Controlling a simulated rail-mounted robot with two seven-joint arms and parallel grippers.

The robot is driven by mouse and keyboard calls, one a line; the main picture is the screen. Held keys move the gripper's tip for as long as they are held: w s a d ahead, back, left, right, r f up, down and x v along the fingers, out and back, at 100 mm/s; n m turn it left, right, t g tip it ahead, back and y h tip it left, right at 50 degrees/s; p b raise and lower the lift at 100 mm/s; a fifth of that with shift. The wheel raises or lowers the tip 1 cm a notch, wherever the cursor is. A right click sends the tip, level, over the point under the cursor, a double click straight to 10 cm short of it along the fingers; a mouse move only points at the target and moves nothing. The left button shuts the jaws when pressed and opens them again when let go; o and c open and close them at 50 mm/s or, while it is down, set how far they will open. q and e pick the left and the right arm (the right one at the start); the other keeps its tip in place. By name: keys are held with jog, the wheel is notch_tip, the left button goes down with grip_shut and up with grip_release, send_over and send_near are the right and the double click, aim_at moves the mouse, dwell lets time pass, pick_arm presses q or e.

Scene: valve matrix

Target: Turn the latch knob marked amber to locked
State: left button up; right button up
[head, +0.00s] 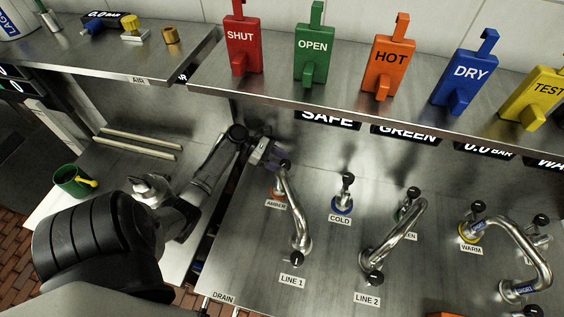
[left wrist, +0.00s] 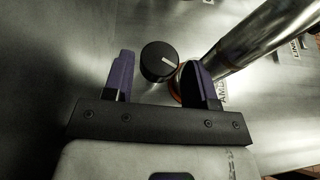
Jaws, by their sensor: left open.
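The amber latch knob has a round black cap (left wrist: 158,60) with a white pointer line, over an orange collar. In the head view its orange collar (head: 275,194) shows above the AMBER label (head: 275,204), and its cap is largely hidden by my gripper and the LINE 1 pipe. My left gripper (head: 276,160) is open at the knob. In the left wrist view its two purple fingers (left wrist: 160,74) stand either side of the cap, the right one close to it and overlapping the collar. I cannot tell whether they touch. My right gripper is not in view.
The bent LINE 1 pipe (head: 298,222) rises right beside the knob and my gripper. The COLD knob (head: 345,192) and LINE 2 pipe (head: 395,238) stand further right. A shelf (head: 400,121) with coloured tags overhangs behind. Bare steel lies left of LINE 1.

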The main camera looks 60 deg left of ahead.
pick_arm(q)
jog(key=shift+v, duration=2.95)
